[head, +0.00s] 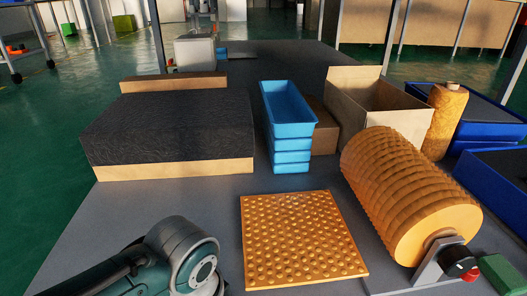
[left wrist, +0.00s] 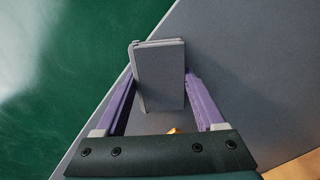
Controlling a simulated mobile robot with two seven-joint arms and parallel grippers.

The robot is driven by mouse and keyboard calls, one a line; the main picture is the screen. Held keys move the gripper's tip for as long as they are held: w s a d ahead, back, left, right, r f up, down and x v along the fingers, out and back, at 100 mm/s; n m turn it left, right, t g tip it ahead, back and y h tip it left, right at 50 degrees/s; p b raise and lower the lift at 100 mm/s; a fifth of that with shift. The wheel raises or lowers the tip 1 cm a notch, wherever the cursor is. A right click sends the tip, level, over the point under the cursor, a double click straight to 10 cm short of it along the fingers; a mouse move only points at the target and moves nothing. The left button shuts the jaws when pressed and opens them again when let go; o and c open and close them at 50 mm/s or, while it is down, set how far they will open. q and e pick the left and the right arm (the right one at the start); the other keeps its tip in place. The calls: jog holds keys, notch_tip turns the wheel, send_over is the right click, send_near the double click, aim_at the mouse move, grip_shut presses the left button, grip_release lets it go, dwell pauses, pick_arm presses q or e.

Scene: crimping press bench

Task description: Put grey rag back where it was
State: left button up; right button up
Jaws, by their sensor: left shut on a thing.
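The grey rag (left wrist: 162,82) is a folded, flat, upright-looking block in the left wrist view. My left gripper (left wrist: 160,90), with purple fingers, is shut on it from both sides. The rag is over or on the grey bench top near its edge; I cannot tell whether it touches the surface. In the head view only my left arm shows at the bottom left, and its gripper and the rag are hidden. My right gripper is not in view.
The grey bench (head: 205,200) has an orange dimpled mat (head: 300,240) at the front middle and a ribbed orange roller (head: 405,190) to its right. Stacked blue trays (head: 290,125), an open cardboard box (head: 375,105) and a dark foam block (head: 170,125) stand behind. Bench left of the mat is clear.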

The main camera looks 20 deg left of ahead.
pick_arm(q)
jog(key=o, duration=1.4)
jog(key=s+r+t+p, duration=0.1)
jog(key=s+r+p, duration=0.1)
jog(key=r, duration=0.7)
jog(key=s+a+r+t+p, duration=0.1)
jog(key=s+r+p, duration=0.2)
jog(key=r, duration=0.6)
jog(key=s+r+t+p, duration=0.1)
jog(key=s+r+p, duration=0.2)
jog(key=r+p, duration=0.2)
jog(key=shift+s+a+r+n+t, duration=0.1)
jog(key=shift+s+r+n+t, duration=0.05)
jog(key=shift+r, duration=0.8)
jog(key=shift+s+a+r+n+t, duration=0.1)
jog(key=shift+r+n+t, duration=0.05)
jog(key=shift+r, duration=0.8)
